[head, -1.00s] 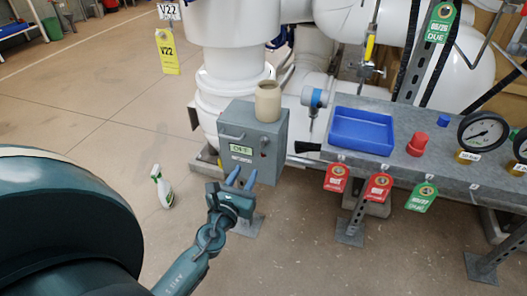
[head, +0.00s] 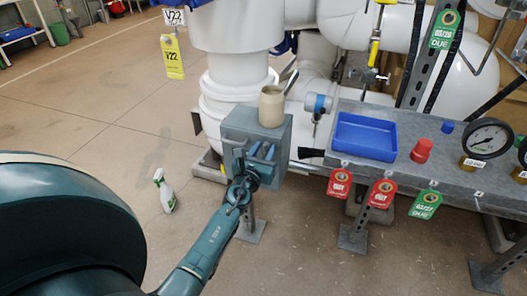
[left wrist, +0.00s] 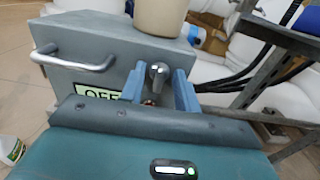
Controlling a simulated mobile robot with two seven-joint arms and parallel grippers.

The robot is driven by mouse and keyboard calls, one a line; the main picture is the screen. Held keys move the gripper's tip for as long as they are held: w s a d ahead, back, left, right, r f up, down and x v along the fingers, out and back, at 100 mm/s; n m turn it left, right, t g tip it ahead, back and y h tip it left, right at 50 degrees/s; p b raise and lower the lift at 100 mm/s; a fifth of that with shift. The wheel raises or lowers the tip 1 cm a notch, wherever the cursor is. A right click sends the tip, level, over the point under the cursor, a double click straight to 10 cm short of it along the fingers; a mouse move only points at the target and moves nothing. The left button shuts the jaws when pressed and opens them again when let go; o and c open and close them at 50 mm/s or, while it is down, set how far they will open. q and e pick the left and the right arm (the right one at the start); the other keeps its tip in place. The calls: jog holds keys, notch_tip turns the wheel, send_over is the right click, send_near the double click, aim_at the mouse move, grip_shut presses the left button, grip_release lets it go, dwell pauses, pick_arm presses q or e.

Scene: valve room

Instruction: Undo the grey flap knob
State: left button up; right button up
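The grey flap knob (left wrist: 158,72) shows in the left wrist view on the front of the grey box (left wrist: 110,52), right of the bar handle (left wrist: 75,60). My left gripper (left wrist: 160,88) has its two blue fingers apart, one on each side of the knob. I cannot tell whether they touch it. In the head view the left gripper (head: 262,153) is in front of the grey box (head: 272,132) and hides the knob and the label. The "OFF" label (left wrist: 95,92) is partly covered in the left wrist view. My right gripper is not in view.
A beige jar (head: 271,106) stands on top of the box. A grey bench (head: 450,168) to the right bears a blue tray (head: 366,137), a red cap (head: 421,150) and gauges. Red and green tags hang from its edge. A spray bottle (head: 164,191) stands on the floor at left.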

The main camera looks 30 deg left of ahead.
pick_arm(q)
jog(key=shift+c, duration=0.5)
grip_shut()
jog(key=shift+n, duration=0.3)
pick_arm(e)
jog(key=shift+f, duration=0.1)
pick_arm(q)
jog(key=n, duration=0.3)
jog(key=shift+a+f+n, duration=0.1)
jog(key=shift+n, duration=0.2)
jog(key=n+b, duration=0.1)
jog(key=n, duration=1)
jog(key=shift+a+f+n+b, duration=0.1)
jog(key=shift+n+b, duration=0.3)
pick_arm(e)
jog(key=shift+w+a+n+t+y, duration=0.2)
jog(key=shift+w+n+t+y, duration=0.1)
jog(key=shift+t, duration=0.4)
